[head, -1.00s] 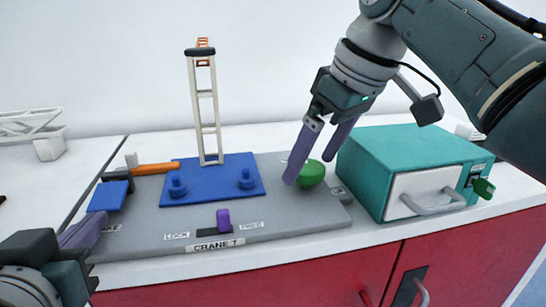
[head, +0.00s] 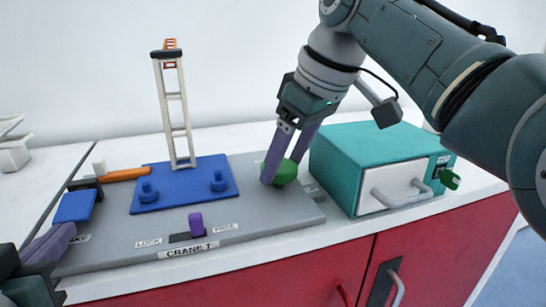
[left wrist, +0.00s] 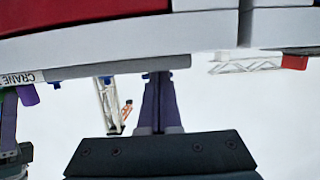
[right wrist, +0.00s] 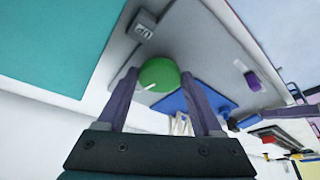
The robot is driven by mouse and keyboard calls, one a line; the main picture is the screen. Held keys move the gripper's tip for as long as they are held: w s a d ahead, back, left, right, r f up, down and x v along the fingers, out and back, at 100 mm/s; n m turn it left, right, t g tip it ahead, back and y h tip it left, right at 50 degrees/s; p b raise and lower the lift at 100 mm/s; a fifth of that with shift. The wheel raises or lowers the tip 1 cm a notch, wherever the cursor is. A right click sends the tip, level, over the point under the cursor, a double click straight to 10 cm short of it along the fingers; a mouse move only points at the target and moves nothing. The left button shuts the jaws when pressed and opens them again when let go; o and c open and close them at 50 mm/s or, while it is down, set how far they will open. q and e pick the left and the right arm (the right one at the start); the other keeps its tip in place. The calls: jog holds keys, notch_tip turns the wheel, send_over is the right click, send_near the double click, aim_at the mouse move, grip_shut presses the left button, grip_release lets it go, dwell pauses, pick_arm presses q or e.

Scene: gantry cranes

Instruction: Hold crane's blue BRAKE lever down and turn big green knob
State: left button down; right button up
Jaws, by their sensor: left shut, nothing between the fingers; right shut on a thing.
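The big green knob (head: 288,173) sits at the right end of the grey crane panel (head: 250,215). My right gripper (head: 280,172) is shut on the knob, one finger on each side. The right wrist view also shows the knob (right wrist: 158,73) between the fingers. The blue BRAKE lever (head: 75,206) is at the panel's left end, with its label partly covered. My left gripper (head: 62,236) is shut and empty, its fingertips near the label in front of the lever. I cannot tell whether they touch the lever. In the left wrist view its fingers (left wrist: 158,90) are together.
A blue plate (head: 205,190) carries two blue knobs and the white crane tower (head: 175,110). A purple lever (head: 196,224) stands between LOCK and FREE labels. A teal box (head: 350,150) with a handled drawer stands close right of the green knob.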

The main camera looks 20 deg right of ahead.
jog(key=shift+a, duration=0.15)
jog(key=c, duration=0.3)
